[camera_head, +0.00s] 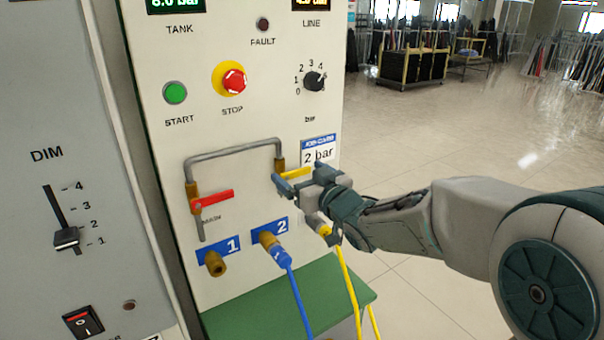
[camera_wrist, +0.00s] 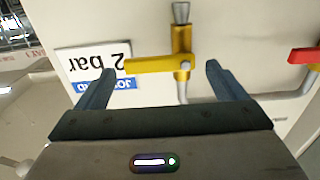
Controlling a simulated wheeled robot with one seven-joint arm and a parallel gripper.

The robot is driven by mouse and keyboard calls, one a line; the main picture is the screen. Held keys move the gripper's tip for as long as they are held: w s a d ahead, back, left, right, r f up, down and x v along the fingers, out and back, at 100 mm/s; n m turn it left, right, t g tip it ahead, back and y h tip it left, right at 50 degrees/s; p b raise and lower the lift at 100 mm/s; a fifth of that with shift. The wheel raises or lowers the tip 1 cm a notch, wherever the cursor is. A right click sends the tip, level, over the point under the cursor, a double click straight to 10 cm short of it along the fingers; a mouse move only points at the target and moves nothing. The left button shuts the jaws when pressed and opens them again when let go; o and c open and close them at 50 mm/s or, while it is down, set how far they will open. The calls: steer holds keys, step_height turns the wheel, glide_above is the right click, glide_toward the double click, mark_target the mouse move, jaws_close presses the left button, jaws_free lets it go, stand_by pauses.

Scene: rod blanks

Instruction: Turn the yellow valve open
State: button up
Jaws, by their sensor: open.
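The yellow valve has a flat yellow lever (camera_head: 296,172) on a brass body at the right leg of the grey pipe on the panel. The lever lies roughly sideways in the head view, pointing right. In the wrist view, which shows the panel upside down, the yellow lever (camera_wrist: 150,66) lies across the gap between my fingers. My gripper (camera_head: 298,180) is open at the lever; its fingers (camera_wrist: 160,68) stand on either side, with visible gaps, and do not grip it. Whether the fingertips reach past the lever is unclear.
A red-handled valve (camera_head: 212,201) sits left on the same pipe. Below are brass port 1 (camera_head: 215,263) and port 2 with a blue hose (camera_head: 291,278). A yellow hose (camera_head: 347,275) hangs below my gripper. A "2 bar" card (camera_head: 318,151) is beside the lever; a green ledge (camera_head: 260,312) juts out below.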

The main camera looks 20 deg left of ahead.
steer(key=c, duration=1)
steer(key=shift+a+n+b, duration=0.1)
steer(key=shift+n+b, duration=0.2)
steer(key=shift+b, duration=0.2)
steer(key=shift+s+a+r+n+b, duration=0.35)
steer(key=shift+s+n+b, duration=0.1)
steer(key=shift+n+b, duration=2.25)
steer(key=shift+s+a+r+n+b, duration=0.25)
steer(key=shift+s+a+n+b, duration=0.15)
steer(key=shift+n+b, duration=2.3)
steer(key=shift+s+a+r+n+b, duration=0.4)
steer(key=shift+n+b, duration=1.75)
steer(key=shift+n, duration=1.05)
steer(key=shift+f, duration=0.1)
steer(key=o, duration=1)
steer(key=shift+s, duration=0.1)
